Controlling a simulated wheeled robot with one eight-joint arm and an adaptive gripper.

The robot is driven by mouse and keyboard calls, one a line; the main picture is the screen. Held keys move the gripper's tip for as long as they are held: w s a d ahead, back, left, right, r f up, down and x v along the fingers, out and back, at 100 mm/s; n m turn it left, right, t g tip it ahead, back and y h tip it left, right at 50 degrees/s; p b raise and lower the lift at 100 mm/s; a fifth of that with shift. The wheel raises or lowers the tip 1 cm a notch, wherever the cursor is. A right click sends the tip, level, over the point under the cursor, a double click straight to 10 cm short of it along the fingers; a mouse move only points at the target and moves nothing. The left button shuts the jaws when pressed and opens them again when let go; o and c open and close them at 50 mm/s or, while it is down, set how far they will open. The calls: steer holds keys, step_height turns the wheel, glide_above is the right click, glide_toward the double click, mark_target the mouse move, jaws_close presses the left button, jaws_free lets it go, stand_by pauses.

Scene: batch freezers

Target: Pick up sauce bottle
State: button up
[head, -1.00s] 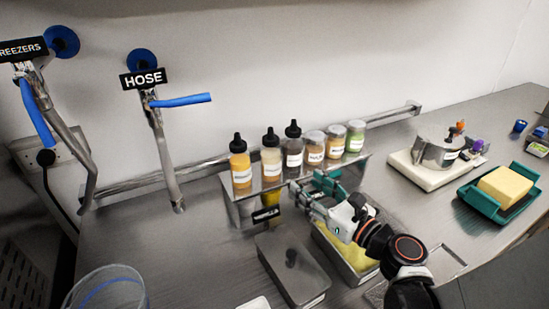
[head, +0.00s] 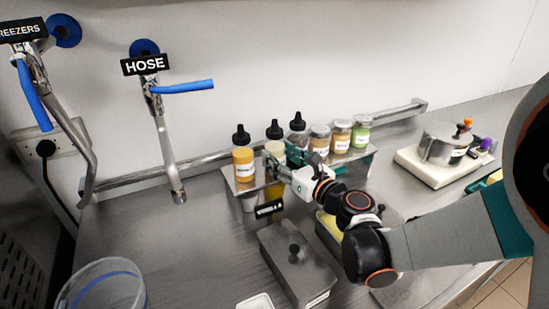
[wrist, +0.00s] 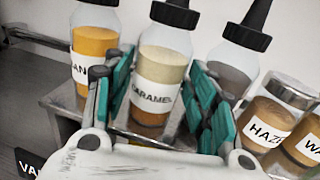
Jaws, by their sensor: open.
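Three sauce bottles with black pointed caps stand on the metal shelf. The left one holds orange-yellow sauce (head: 243,162), the middle one is the caramel bottle (head: 274,148), and the right one is greyish (head: 298,134). My gripper (head: 279,166) is open at the front of the caramel bottle and hides its lower part in the head view. In the wrist view the teal-padded fingers of my gripper (wrist: 158,88) lie to either side of the caramel bottle (wrist: 160,65), which is upright. I cannot tell whether the pads touch it.
Lidded jars (head: 340,136) stand close to the right of the bottles. A vanilla-labelled container (head: 268,209) is below the shelf (head: 231,185). A grey lidded pan (head: 297,268) is in front. A hose tap (head: 165,140) is at left. Counter left of the pan is clear.

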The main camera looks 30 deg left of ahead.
steer(key=shift+w+a, duration=0.1)
steer(key=shift+a, duration=0.15)
steer(key=c, duration=0.7)
steer(key=shift+r, duration=0.2)
step_height(320, 180, up, 20)
steer(key=p, duration=1.3)
steer(key=shift+f+p, duration=0.1)
steer(key=shift+p, duration=0.2)
